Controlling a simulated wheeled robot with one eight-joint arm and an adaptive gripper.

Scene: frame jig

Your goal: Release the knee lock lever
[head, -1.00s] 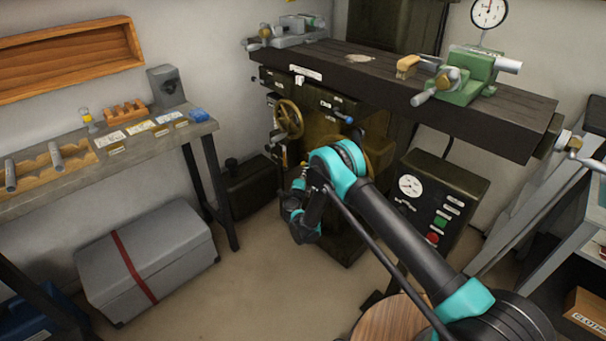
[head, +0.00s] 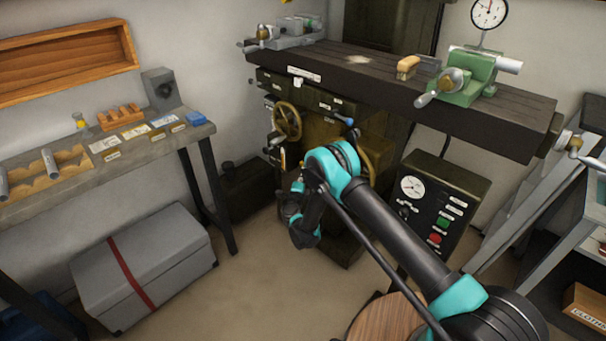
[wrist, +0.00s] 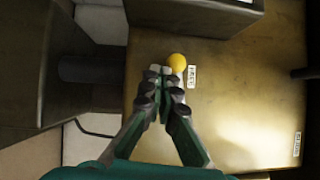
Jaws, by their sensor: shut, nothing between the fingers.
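A yellow ball knob (wrist: 177,62) shows in the wrist view beside a small white label (wrist: 192,77) whose text I cannot read clearly. It looks like the end of a lever, but its stem is hidden. My gripper (wrist: 160,74) is shut and empty. Its fingertips are just left of and below the knob in the picture; I cannot tell whether they touch it. In the head view my wrist (head: 304,215) is low in front of the milling machine's knee, and the fingertips cannot be made out there.
A dark block (wrist: 195,14) overhangs at the top of the wrist view. In the head view, a handwheel (head: 287,121) and a blue-tipped handle (head: 344,120) are near my arm. The machine table (head: 400,84) is above it, and a control box (head: 436,205) stands to the right.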

